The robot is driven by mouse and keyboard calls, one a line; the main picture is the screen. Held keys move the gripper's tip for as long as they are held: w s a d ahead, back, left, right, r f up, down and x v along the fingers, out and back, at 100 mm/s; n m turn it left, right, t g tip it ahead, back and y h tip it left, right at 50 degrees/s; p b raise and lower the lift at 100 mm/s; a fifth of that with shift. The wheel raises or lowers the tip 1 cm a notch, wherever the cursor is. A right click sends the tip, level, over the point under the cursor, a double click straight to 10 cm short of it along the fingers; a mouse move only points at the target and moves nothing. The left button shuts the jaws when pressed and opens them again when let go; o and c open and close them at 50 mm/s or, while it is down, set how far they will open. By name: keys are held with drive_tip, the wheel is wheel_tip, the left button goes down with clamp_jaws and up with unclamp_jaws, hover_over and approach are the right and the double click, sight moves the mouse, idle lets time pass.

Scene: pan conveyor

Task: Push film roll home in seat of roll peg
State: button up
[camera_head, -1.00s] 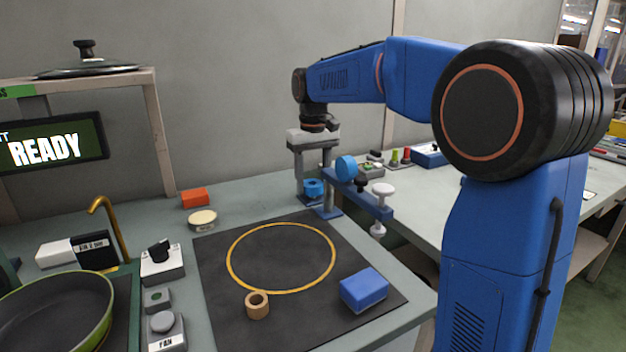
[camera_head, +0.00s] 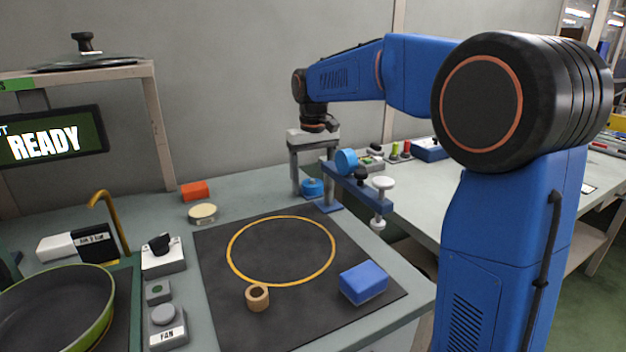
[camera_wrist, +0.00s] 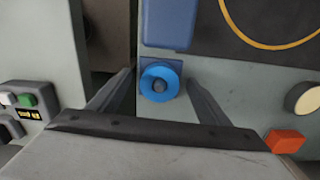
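The film roll is a small blue ring (camera_wrist: 147,94) at the back of the bench in the wrist view. A grey, round peg end (camera_wrist: 160,85) shows in its centre. The roll also shows in the head view (camera_head: 312,188). My gripper (camera_head: 313,183) points down over it, with one finger on each side. In the wrist view my gripper (camera_wrist: 159,84) is open, with narrow gaps between the fingers and the ring. How deep the roll sits on the peg cannot be told.
A blue bracket (camera_head: 366,192) with a blue disc and white knobs stands close on the right. A black mat (camera_head: 215,290) holds a tan ring (camera_head: 257,297) and a blue block (camera_head: 363,283). An orange block (camera_head: 194,192) and cream disc (camera_head: 202,214) lie to the left.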

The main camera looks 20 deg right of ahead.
drive_tip(key=shift+r, duration=0.1)
wheel_tip(320, 180, up, 17)
idle(0.8)
drive_tip(key=shift+s, duration=0.1)
